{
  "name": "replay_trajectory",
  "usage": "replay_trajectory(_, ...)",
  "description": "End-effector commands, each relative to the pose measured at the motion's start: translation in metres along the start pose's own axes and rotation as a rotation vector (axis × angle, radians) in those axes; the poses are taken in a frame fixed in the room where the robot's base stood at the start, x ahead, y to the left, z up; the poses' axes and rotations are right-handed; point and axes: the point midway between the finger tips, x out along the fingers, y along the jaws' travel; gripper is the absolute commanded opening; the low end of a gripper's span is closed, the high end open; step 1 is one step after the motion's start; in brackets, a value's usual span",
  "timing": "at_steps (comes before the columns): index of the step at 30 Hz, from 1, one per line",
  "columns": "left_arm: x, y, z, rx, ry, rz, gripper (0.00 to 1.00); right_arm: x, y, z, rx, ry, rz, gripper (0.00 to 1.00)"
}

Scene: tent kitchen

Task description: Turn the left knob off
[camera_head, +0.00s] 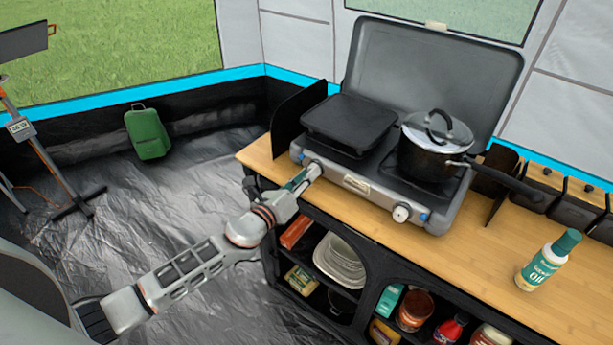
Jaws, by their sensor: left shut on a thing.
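A grey two-burner camp stove (430,215) stands on the wooden counter with its lid raised. My left gripper (309,172) is at the left end of the stove's front panel. It is shut on the left knob, which is mostly hidden by the fingers, so its angle cannot be told. The right knob (401,212) is white and uncovered, on the same panel. My right gripper is out of view.
A black griddle (349,122) covers the left burner, and a lidded pot (433,148) stands on the right one, its handle reaching right. An oil bottle (548,261) stands on the counter (480,265). Shelves below hold plates (340,262) and jars.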

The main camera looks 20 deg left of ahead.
Motion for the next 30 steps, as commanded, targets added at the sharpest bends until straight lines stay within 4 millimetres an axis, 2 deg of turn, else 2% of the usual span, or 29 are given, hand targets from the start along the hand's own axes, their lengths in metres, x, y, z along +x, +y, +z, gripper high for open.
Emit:
replay_trajectory(16, 0.0, 0.0, -0.0001, 0.025, -0.001, 0.0, 0.01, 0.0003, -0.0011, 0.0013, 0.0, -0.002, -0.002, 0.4)
replay_trajectory(17, 0.0, 0.0, -0.0001, 0.024, -0.001, 0.0, 0.3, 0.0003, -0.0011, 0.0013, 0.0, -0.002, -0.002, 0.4)
replay_trajectory(18, 0.0, 0.0, -0.0001, 0.024, -0.001, 0.0, 0.39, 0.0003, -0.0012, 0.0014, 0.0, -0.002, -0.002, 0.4)
replay_trajectory(30, -0.003, 0.0003, -0.0004, 0.023, -0.001, 0.0, 0.39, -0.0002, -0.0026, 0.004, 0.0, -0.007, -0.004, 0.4)
